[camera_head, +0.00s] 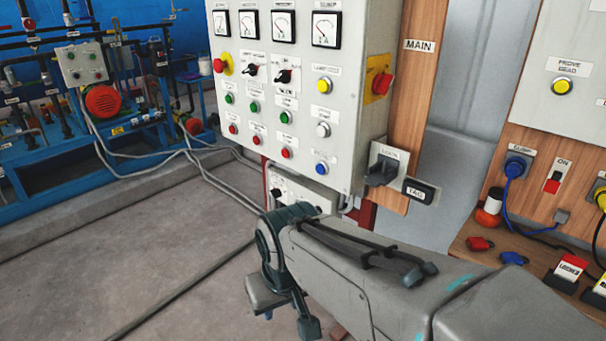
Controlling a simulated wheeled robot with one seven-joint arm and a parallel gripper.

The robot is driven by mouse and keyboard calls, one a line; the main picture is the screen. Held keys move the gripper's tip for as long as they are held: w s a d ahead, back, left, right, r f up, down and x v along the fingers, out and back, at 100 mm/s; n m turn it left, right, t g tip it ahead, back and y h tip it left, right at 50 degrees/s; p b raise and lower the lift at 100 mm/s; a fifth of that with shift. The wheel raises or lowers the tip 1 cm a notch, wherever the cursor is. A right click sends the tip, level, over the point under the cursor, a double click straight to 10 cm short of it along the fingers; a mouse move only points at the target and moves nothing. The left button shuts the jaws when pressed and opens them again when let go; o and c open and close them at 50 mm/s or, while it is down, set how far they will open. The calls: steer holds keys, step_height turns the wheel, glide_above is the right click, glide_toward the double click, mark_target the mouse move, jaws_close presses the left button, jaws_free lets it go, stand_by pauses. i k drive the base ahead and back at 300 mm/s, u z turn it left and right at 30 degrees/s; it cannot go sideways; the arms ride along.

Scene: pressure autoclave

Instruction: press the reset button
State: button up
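The grey control panel (347,120) stands upright in the upper middle, with rows of coloured buttons on its front. A blue button (321,168) is at its lower right, below a white button (323,130) and a yellow one (324,85). The small labels are too blurred to read, so I cannot tell which button is marked reset. My gripper (288,314) is in the lower middle, below and in front of the panel, apart from the buttons. Its two dark fingers point down and stand apart, with nothing seen between them.
A red emergency-type knob (382,83) and a lock handle (382,170) stick out on the panel's right side. A wooden bench (470,238) with padlocks and tags is at the right. Blue-framed machinery (60,180) stands far left. The floor (150,250) at left has a cable across it.

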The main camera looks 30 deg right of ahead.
mark_target(320, 169)
steer(key=z, duration=0.7)
steer(key=i, duration=1.1)
steer(key=z, duration=0.1)
